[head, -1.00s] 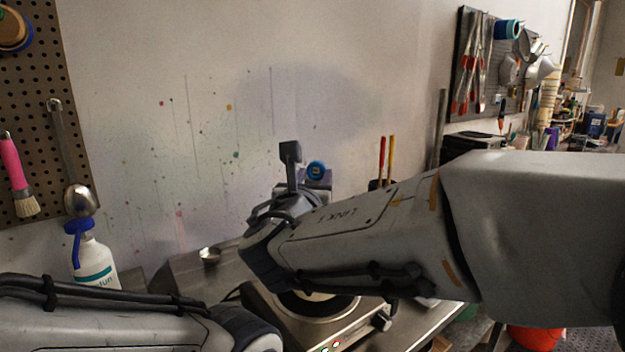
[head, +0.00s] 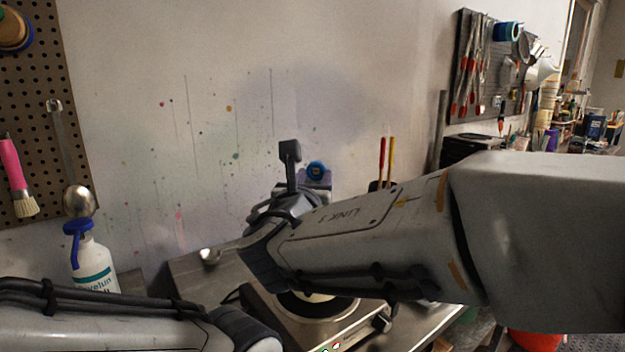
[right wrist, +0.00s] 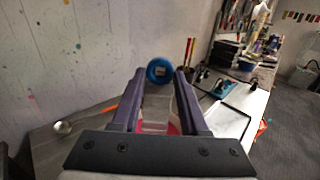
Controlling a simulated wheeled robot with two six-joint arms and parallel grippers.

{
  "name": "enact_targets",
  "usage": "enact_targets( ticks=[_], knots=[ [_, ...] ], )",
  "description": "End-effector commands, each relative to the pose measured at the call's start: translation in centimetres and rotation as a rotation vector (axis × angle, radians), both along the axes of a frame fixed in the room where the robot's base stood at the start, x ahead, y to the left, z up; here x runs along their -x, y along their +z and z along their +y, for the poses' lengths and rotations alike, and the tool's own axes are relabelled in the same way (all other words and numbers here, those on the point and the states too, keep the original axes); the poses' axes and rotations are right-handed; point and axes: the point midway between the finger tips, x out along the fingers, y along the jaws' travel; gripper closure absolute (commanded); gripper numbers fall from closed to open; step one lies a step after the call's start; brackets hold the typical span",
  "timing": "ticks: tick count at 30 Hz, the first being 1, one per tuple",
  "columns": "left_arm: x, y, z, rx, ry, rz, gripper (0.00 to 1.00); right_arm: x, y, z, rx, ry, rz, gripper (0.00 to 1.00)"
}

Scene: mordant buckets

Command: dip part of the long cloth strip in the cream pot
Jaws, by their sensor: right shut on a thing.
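My right gripper (right wrist: 163,88) is shut on a pale thing with a round blue top (right wrist: 159,70) and pink low between the fingers. The blue top also shows in the head view (head: 316,168), above my right wrist. I cannot tell whether any of this is the cloth strip. No long strip shows clearly. A cream round patch (head: 317,297) shows in the dark ring of a hotplate (head: 345,328), below my right arm. It may be the cream pot, but my arm hides most of it. Only my left arm's links show at lower left; its gripper is out of view.
A white bottle with a blue top (head: 93,262) stands at left. A small metal bowl (head: 209,256) sits on the steel bench behind the hotplate. Red and yellow handles (head: 386,160) stand upright near the wall. An orange-red bucket (head: 535,341) is low at right.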

Motion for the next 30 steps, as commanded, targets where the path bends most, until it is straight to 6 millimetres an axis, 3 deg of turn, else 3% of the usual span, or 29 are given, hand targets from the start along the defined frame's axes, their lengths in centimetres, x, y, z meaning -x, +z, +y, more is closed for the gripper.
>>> enact_targets(
  ticks=[8, 22, 30],
  knots=[
    [0.0, -0.2, 0.0, 0.000, 0.000, 0.000, 0.50, -1.1, 0.0, -0.2, 0.001, 0.000, -0.001, 1.00],
    [0.0, -0.5, 0.0, 0.000, 0.000, 0.000, 0.50, 0.6, 0.0, 0.1, 0.000, 0.001, -0.001, 1.00],
    [0.0, -0.6, 0.0, 0.000, 0.000, 0.000, 0.50, 0.1, 0.0, 0.0, 0.000, -0.001, -0.001, 1.00]
  ],
)
